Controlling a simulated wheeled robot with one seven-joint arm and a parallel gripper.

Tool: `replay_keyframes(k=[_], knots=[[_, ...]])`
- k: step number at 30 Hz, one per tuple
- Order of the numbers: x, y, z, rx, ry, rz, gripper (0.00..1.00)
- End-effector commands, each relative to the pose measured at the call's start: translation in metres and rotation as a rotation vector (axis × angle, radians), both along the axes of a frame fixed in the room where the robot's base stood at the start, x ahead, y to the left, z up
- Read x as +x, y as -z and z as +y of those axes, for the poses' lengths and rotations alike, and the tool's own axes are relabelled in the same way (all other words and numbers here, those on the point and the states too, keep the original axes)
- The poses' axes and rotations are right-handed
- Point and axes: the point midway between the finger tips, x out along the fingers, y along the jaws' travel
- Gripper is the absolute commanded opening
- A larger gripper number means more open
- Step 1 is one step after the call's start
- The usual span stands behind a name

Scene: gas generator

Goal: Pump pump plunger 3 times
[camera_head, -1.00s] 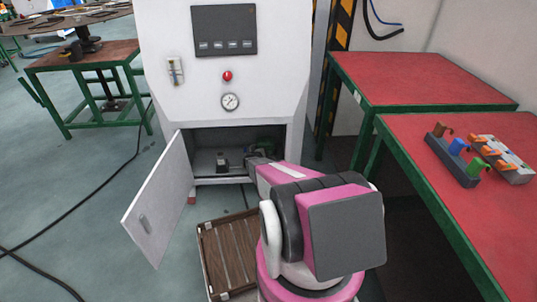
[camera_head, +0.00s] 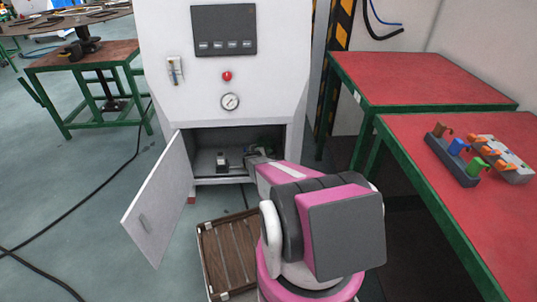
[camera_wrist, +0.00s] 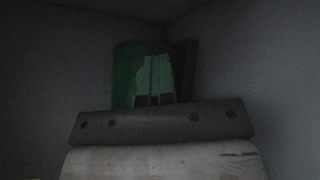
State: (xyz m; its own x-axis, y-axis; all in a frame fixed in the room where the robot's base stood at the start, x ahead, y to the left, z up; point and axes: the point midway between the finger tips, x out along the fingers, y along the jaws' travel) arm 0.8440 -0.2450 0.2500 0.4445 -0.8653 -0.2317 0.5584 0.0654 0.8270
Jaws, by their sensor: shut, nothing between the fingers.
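The pump sits in the open lower compartment of a white cabinet (camera_head: 225,70). A dark green part (camera_head: 267,147) shows dimly at the compartment's back right in the head view. In the wrist view a green body (camera_wrist: 125,75), probably the same part, stands straight ahead. My gripper (camera_wrist: 154,62) is shut and empty, its fingers in front of the green body. Whether they touch it, I cannot tell. The plunger cannot be made out clearly. In the head view my arm reaches into the compartment and hides the fingers.
The cabinet door (camera_head: 160,200) stands open to the left. A small black-and-white object (camera_head: 222,161) is on the compartment floor. Red-topped tables (camera_head: 420,80) stand at the right. Compartment walls are close around my gripper.

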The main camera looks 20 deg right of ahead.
Motion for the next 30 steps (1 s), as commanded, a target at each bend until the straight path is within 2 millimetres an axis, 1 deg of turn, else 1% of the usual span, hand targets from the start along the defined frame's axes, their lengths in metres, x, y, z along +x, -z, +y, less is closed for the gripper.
replay_keyframes(k=[1,11,14,20,30], knots=[[0.034,0.000,0.003,-0.006,-0.050,-0.008,0.00],[0.034,0.000,0.007,-0.006,-0.052,-0.008,0.00],[0.031,-0.001,0.009,-0.006,-0.053,-0.007,0.00],[0.016,-0.001,0.015,-0.007,-0.056,-0.007,0.00],[-0.017,-0.002,0.023,-0.007,-0.054,-0.005,0.00]])
